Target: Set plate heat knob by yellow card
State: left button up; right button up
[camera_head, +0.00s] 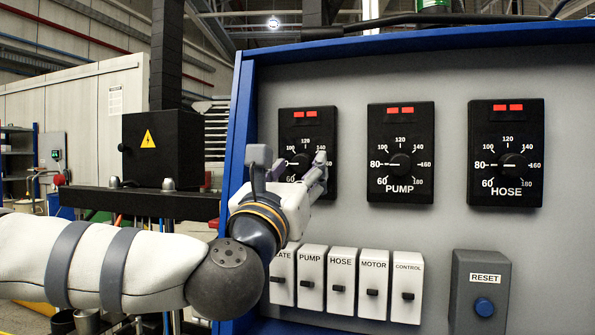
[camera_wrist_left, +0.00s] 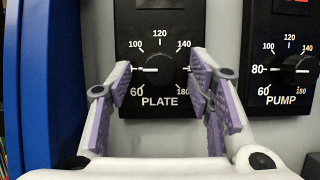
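The plate dial panel (camera_head: 308,128) is the leftmost of three black dials on the grey board; it also shows in the left wrist view (camera_wrist_left: 158,22), labelled PLATE. Its round black knob (camera_wrist_left: 159,69) has its white line lying level, towards the left side of the scale, where a finger hides the number. My left gripper (camera_head: 306,170) is in front of this dial. In the left wrist view its purple-padded fingers (camera_wrist_left: 161,76) are spread, one on each side of the knob, with visible gaps. I see no yellow card. My right gripper is not in view.
The pump dial (camera_head: 400,128) and hose dial (camera_head: 506,126) are to the right, both pointing near 80. Below are several white switches, including motor (camera_head: 373,275), and a reset box (camera_head: 480,300) with a blue button. A blue frame (camera_head: 237,130) edges the board.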

pick_arm(q)
grip_shut()
jog(key=shift+a+m, duration=0.1)
jog(key=shift+m, duration=0.4)
jog(key=m+g+h, duration=0.1)
jog(key=m, duration=0.2)
jog(key=m+g+h, duration=0.1)
jog(key=m+h, duration=0.1)
jog(key=m, duration=0.1)
jog(key=shift+a, duration=0.2)
jog(key=shift+w+a+r+m+g+h, duration=0.1)
jog(key=shift+m+g+h, duration=0.35)
jog(key=shift+m, duration=0.85)
jog(key=shift+m+g+h, duration=0.45)
jog(key=shift+m, duration=1.15)
jog(key=shift+o, duration=0.2)
grip_release()
